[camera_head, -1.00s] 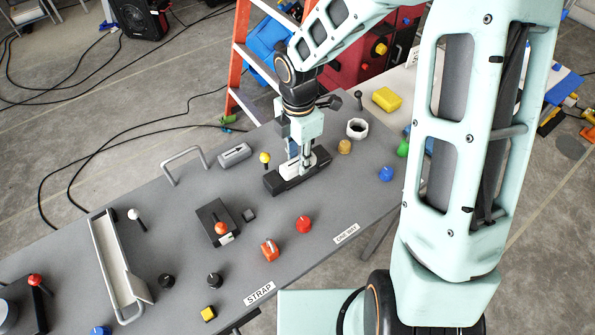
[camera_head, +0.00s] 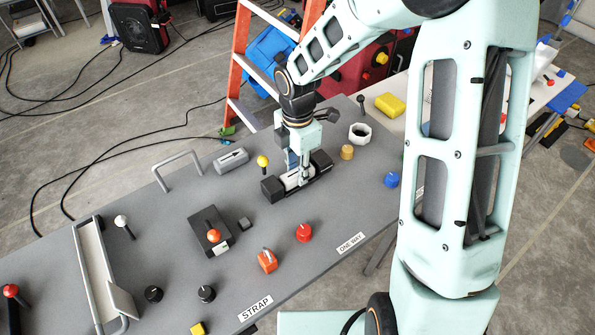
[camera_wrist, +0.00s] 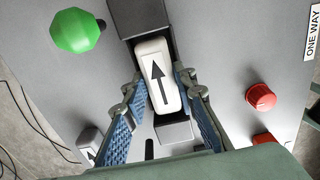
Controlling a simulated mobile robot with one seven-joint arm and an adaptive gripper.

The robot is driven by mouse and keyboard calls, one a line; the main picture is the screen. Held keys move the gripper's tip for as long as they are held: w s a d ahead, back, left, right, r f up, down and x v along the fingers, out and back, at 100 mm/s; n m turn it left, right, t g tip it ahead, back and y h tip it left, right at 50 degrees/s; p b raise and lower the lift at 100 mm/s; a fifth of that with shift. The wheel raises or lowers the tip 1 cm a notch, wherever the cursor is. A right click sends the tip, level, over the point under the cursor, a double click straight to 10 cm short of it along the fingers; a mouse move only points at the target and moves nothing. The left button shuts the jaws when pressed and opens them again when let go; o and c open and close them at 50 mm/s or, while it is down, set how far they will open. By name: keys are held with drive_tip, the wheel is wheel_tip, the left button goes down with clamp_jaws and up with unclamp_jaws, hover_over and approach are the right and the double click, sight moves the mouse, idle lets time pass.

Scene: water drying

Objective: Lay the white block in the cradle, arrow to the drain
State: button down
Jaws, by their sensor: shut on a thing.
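The white block (camera_wrist: 160,75) carries a black arrow that points up in the wrist view, toward the cradle's upper dark end. My gripper (camera_wrist: 160,108) is shut on the block, with blue-padded fingers on both sides. In the head view my gripper (camera_head: 303,182) is over the dark cradle (camera_head: 271,188), and the white block (camera_head: 292,180) shows between the cradle's two raised ends. The block looks slightly turned against the cradle (camera_wrist: 141,15) in the wrist view. Whether it rests on the cradle floor is hidden. I cannot identify the drain.
A red knob (camera_head: 303,233) and a ONE WAY label (camera_head: 351,243) are in front. A white ring (camera_head: 360,133) and tan knob (camera_head: 347,152) stand to the right.

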drive_tip(key=shift+f, duration=0.15)
drive_tip(key=c, duration=1.6)
unclamp_jaws()
wheel_tip(320, 180, up, 12)
drive_tip(key=shift+r+p, duration=0.2)
drive_tip(key=shift+p, duration=0.3)
